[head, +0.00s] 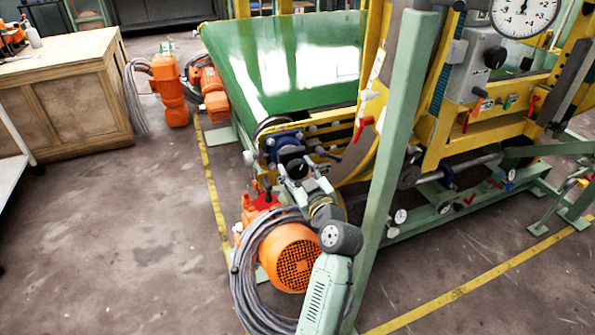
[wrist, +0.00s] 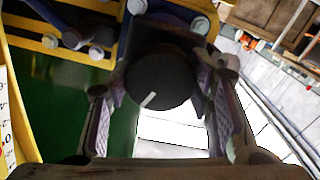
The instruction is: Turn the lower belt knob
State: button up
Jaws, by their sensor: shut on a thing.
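The lower belt knob (wrist: 158,82) is a round black knob with a short white mark near its lower edge, in the middle of the wrist view. My gripper (wrist: 160,105) has one finger on each side of it and is shut on it. In the head view my gripper (head: 300,180) is at the near end of the green belt (head: 290,60), at the blue bearing block (head: 285,140). The knob is small and dark there, and partly hidden by my gripper.
An orange motor (head: 290,258) with coiled grey cable stands below my arm. A pale green post (head: 398,150) rises close on the right. A yellow machine frame with a dial gauge (head: 525,14) is beyond it.

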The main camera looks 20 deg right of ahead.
jog(key=m, duration=0.3)
jog(key=shift+r+m, duration=0.1)
jog(key=shift+m, duration=0.3)
jog(key=m+p, duration=0.1)
jog(key=m, duration=0.2)
jog(key=shift+m, duration=0.3)
jog(key=m+p, duration=0.2)
jog(key=m, duration=0.1)
jog(key=shift+d+m, duration=0.1)
jog(key=shift+m, duration=0.3)
jog(key=m+p, duration=0.2)
jog(key=m, duration=0.1)
jog(key=shift+r+m, duration=0.1)
jog(key=shift+m, duration=0.2)
jog(key=m+p, duration=0.2)
jog(key=m, duration=0.1)
jog(key=shift+m, duration=0.3)
jog(key=m+p, duration=0.2)
jog(key=m, duration=0.1)
jog(key=shift+m+p, duration=0.3)
jog(key=shift+p, duration=0.1)
jog(key=m+p, duration=0.3)
jog(key=m, duration=0.1)
jog(key=shift+f+m+p, duration=0.2)
jog(key=shift+m+p, duration=0.55)
jog(key=shift+m, duration=0.45)
